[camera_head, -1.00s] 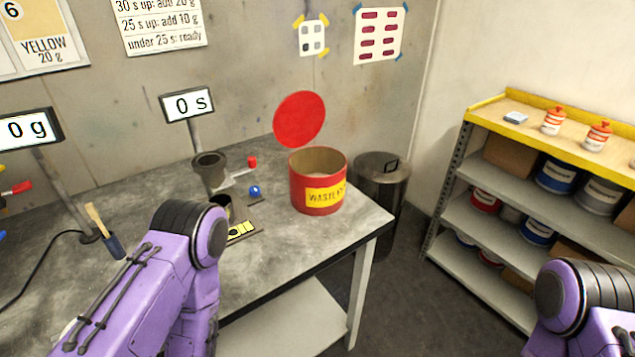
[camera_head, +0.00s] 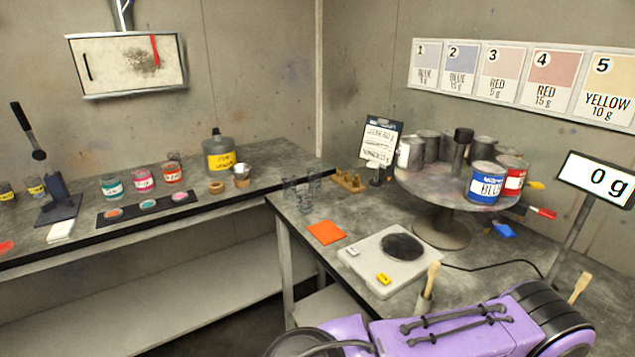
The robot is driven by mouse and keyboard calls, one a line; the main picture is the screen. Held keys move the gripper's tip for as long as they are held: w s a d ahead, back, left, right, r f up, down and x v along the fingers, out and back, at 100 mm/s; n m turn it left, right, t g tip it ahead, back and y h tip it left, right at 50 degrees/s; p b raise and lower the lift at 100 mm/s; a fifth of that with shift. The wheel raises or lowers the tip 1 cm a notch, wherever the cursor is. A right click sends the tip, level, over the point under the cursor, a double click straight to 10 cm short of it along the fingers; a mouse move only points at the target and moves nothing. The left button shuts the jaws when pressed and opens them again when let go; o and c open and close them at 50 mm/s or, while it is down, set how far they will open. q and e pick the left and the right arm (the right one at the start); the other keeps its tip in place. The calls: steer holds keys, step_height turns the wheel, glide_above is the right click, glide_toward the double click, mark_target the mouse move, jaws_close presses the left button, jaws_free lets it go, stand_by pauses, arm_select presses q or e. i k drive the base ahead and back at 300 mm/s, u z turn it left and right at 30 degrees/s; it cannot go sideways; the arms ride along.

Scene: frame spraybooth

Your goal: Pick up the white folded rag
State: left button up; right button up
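A small white folded piece, which looks like the white folded rag (camera_head: 61,230), lies on the left bench. It is beside the dark base of a lever press (camera_head: 58,200), near the bench's front edge. An orange folded cloth (camera_head: 326,232) lies flat on the right table near its left corner. One of my purple arms crosses the bottom right of the view. Neither of my grippers shows, so what they hold cannot be seen.
The left bench (camera_head: 110,240) holds several small paint jars, a dark strip with coloured dabs and a grey can (camera_head: 219,155). On the right table stand a scale (camera_head: 392,262), a brush in a holder and a turntable (camera_head: 440,205) with several cans.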

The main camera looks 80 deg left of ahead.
mark_target(61, 232)
steer(key=u, duration=4.25)
steer(key=i, duration=1.75)
steer(key=z, duration=0.3)
